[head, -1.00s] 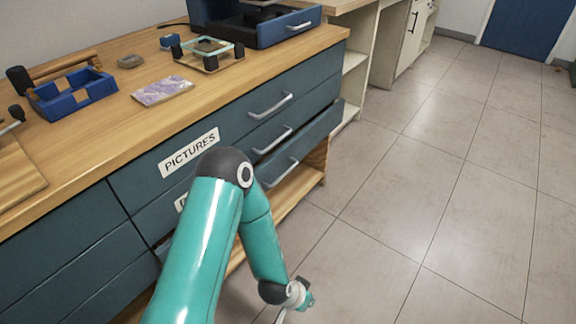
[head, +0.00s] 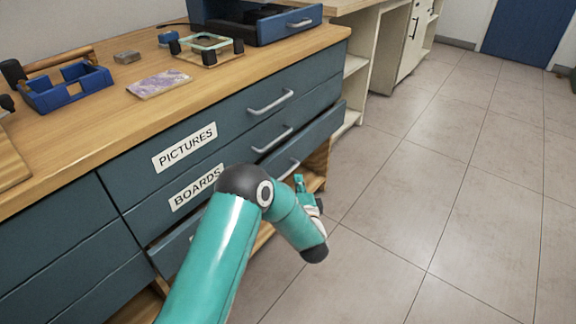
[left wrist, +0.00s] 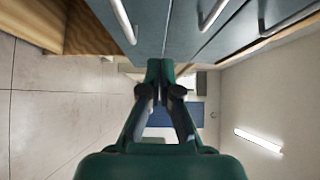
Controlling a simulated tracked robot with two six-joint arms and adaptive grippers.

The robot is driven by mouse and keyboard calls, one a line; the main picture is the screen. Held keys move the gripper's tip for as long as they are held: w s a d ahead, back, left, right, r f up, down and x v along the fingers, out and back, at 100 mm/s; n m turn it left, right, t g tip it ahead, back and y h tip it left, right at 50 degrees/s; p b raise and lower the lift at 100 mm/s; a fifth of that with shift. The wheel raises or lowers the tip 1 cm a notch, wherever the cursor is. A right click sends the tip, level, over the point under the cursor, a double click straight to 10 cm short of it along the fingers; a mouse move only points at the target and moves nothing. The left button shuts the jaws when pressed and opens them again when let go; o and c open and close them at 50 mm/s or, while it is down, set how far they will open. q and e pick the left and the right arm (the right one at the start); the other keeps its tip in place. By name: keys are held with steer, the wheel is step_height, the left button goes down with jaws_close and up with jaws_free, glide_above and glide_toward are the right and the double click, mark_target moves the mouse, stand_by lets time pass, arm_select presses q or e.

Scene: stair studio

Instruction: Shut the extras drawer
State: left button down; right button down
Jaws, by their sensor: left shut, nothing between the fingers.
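The lowest drawer (head: 322,130) under the PICTURES and BOARDS drawers stands out a little past the fronts above it. No label shows on it, as my left arm covers part of its front; I take it for the extras drawer. Its silver handle (head: 281,173) is partly hidden by my arm. My left gripper (head: 299,181) is shut and empty, just in front of this drawer's right part. In the left wrist view the closed fingers (left wrist: 160,66) lie close to the drawer front (left wrist: 148,22); I cannot tell whether they touch. My right gripper is not in view.
The PICTURES drawer (head: 225,125) and BOARDS drawer (head: 235,160) look closed. The wooden counter (head: 110,120) above holds a blue tray (head: 66,94), a purple patterned tile (head: 158,84) and a glass-topped frame (head: 207,47). Tiled floor (head: 430,190) to the right is clear.

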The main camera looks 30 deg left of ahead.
mark_target(284, 154)
arm_select(q)
steer(key=x, duration=0.3)
steer(key=s+a+b+x, duration=0.1)
steer(key=x, duration=0.1)
steer(key=b+x, duration=0.1)
steer(key=x, duration=0.2)
steer(key=shift+w+a+f, duration=0.1)
steer(key=shift+w+a, duration=0.05)
steer(key=shift+a, duration=0.35)
steer(key=shift+w+a+b, duration=0.1)
steer(key=shift+a+b, duration=0.2)
steer(key=shift+a, duration=0.25)
